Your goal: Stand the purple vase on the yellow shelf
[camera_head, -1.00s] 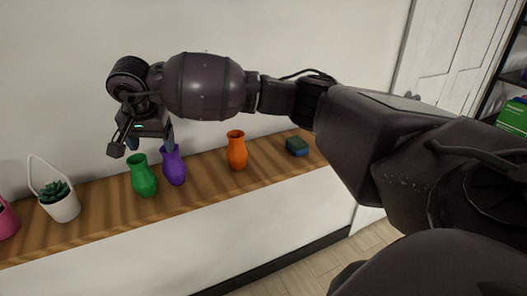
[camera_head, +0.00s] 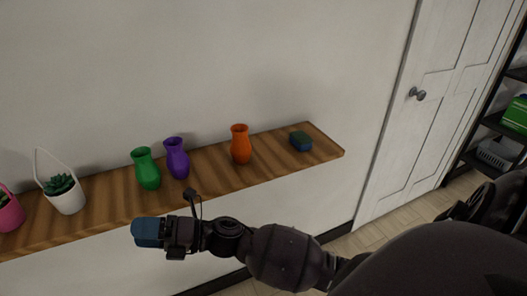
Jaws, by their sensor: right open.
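The purple vase (camera_head: 177,160) stands upright on a brown wooden wall shelf (camera_head: 213,180), just right of a green vase (camera_head: 146,170). My right gripper (camera_head: 147,232) is in front of and below the shelf's front edge, apart from the vases. Its blue finger pads are at the left end of the arm, and it holds nothing that I can see. The gap between its fingers is hard to see from this angle. No yellow shelf is in view. My left gripper is not in view.
An orange vase (camera_head: 240,145) and a small blue-green block (camera_head: 301,141) stand farther right on the shelf. A white potted plant (camera_head: 65,195) and a pink pot (camera_head: 8,212) are at the left. A white door (camera_head: 440,110) and a dark rack (camera_head: 490,125) are at the right.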

